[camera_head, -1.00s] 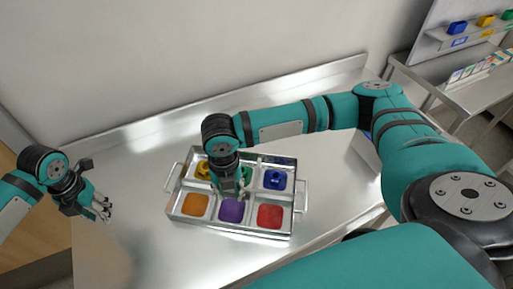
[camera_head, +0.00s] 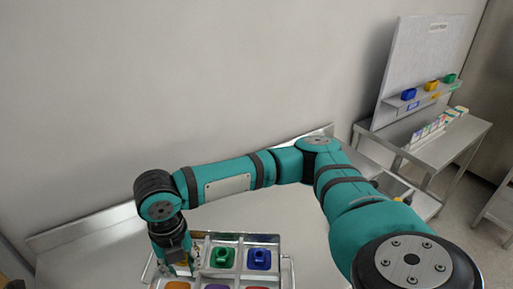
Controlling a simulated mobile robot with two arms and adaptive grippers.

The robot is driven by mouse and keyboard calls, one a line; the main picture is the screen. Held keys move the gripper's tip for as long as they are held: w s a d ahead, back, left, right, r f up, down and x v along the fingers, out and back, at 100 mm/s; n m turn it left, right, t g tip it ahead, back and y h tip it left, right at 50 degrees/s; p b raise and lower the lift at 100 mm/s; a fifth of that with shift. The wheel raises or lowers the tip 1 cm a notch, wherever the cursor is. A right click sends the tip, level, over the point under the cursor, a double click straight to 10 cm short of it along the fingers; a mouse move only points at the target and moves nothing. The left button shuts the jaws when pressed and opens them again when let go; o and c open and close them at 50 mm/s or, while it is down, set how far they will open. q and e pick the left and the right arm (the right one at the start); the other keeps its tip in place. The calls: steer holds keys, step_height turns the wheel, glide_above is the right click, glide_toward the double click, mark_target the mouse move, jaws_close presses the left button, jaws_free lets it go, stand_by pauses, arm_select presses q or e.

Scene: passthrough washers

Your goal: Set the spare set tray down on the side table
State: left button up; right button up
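The metal tray (camera_head: 286,273) shows at the bottom of the head view, cut off by the lower edge. It has several square compartments. A green piece (camera_head: 222,257) and a blue piece (camera_head: 259,258) sit in its back row, with orange, purple and red in the front row only partly visible. A yellow piece is mostly hidden by my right gripper (camera_head: 181,268), which points down at the tray's back left compartment. Its fingertips are small and partly hidden, so its opening and any contact are unclear. My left gripper is out of view.
The tray is over a shiny metal worktop (camera_head: 311,217) with a raised back edge against the wall. At the right stands another metal table (camera_head: 455,139) with a rack of coloured cards (camera_head: 430,130) and a board (camera_head: 420,60) whose shelf holds blue, yellow and green pieces.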

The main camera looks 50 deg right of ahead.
steer(key=shift+d+r, duration=0.1)
steer(key=shift+r, duration=1.35)
